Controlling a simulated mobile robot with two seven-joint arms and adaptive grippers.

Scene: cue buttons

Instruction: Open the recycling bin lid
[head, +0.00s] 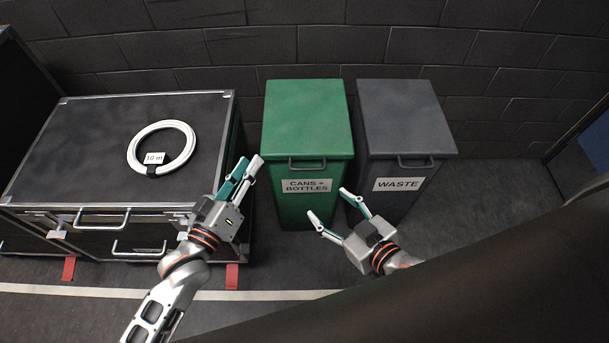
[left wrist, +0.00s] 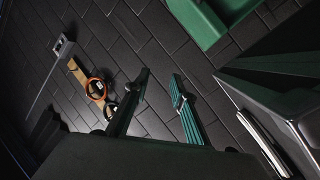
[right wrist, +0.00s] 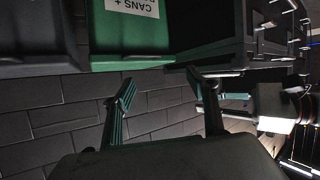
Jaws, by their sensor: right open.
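The recycling bin (head: 303,208) is green and labelled "CANS + BOTTLES". Its green lid (head: 305,115) lies flat and closed, with a dark handle (head: 307,164) at the front edge. The bin also shows upside down in the right wrist view (right wrist: 150,42). My left gripper (head: 250,162) is left of the bin, beside the case, with its fingers apart and nothing between them. My right gripper (head: 328,204) is open and empty, in front of the bin's lower right, pointing toward it. Neither gripper visibly touches the lid or handle.
A grey waste bin (head: 402,185) with a closed lid stands just right of the green bin. A large black case (head: 80,150) with a white cable coil (head: 133,148) on top stands at left. A brick wall (head: 330,45) is behind.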

